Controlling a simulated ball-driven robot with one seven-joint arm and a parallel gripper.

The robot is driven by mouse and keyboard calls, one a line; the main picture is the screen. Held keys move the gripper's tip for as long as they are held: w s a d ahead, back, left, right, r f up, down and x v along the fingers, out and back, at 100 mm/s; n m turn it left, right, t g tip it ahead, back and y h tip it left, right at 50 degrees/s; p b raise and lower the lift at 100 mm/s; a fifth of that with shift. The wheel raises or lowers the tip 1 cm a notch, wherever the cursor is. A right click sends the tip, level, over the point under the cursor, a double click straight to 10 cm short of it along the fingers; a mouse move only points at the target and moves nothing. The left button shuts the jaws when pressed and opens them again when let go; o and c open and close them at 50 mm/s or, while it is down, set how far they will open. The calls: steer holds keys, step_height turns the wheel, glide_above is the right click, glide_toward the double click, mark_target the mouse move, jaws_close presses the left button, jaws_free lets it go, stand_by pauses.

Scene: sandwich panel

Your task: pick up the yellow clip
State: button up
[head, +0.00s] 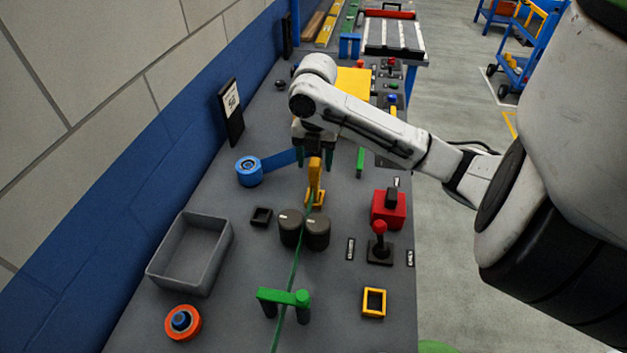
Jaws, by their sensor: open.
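The yellow clip (315,183) stands upright on the grey panel (335,285), in the middle of the head view, just behind two dark round knobs. A thin green line runs past its lower part toward the front of the panel. My gripper (314,163) is above and slightly behind the clip, pointing down. Its two dark green fingertips are apart, one on each side of the clip's top in the picture. I cannot tell whether the fingers touch the clip. No object is held.
Two dark knobs (291,228) stand close in front of the clip. A blue tape roll (249,171) lies to the left, a grey bin (190,252) front left. A red box (388,208), a red-topped joystick (380,245) and a green bracket (283,297) are nearby. The wall borders the left.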

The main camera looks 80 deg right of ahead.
mark_target(315, 173)
steer(key=shift+f+p, duration=0.55)
steer(key=shift+f, duration=2.05)
jaws_close()
steer(key=shift+r, duration=0.15)
steer(key=shift+r, duration=0.5)
steer(key=s+a+r+b, duration=0.1)
steer(key=s+r+b, duration=0.1)
steer(key=s+r, duration=0.9)
steer(key=s, duration=0.3)
steer(key=shift+r+b, duration=0.35)
steer(key=shift+r, duration=0.05)
steer(key=shift+a, duration=0.1)
